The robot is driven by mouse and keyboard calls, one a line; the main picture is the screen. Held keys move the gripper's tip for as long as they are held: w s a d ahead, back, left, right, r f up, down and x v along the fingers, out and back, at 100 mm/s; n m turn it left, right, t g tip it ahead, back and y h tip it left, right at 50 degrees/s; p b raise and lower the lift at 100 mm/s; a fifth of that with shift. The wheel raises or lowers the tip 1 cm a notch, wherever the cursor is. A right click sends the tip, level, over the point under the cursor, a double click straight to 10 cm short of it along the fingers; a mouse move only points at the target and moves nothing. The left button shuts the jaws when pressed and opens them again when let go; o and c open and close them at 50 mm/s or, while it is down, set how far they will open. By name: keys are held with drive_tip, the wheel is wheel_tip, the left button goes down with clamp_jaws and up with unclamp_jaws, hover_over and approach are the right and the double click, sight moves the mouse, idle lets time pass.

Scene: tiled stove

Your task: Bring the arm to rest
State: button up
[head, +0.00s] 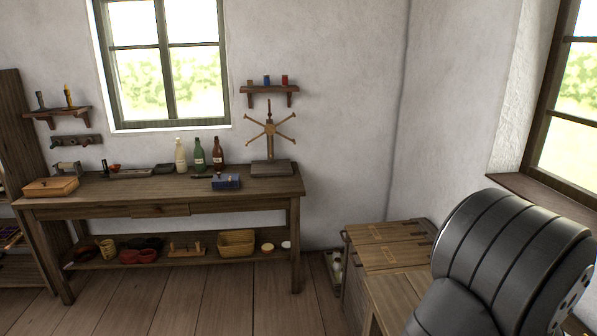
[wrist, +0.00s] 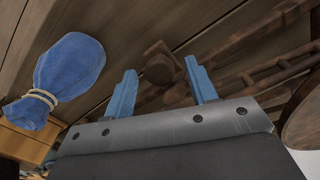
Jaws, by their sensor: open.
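In the wrist view my gripper (wrist: 162,88) shows two blue fingers standing well apart, with nothing held between them. Beyond the fingers is a plank surface with dark brown wooden pieces, one of them a squarish block seen between the fingertips. In the head view a large dark ribbed part of my arm (head: 505,255) fills the lower right. My gripper is not visible in the head view.
A blue cloth bag tied with cord (wrist: 68,75) is left of my fingers in the wrist view. In the head view a workbench (head: 110,208) with bottles and boxes stands left, and a wooden chest (head: 385,232) is beside my arm.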

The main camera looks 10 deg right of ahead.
drive_tip(key=shift+r, duration=0.1)
wheel_tip(320, 180, up, 17)
wheel_tip(320, 180, down, 17)
drive_tip(key=shift+f, duration=0.15)
drive_tip(key=n, duration=0.3)
drive_tip(key=shift+n, duration=0.4)
drive_tip(key=n, duration=0.4)
wheel_tip(320, 180, up, 14)
drive_tip(key=shift+f, duration=0.25)
drive_tip(key=shift+o, duration=0.2)
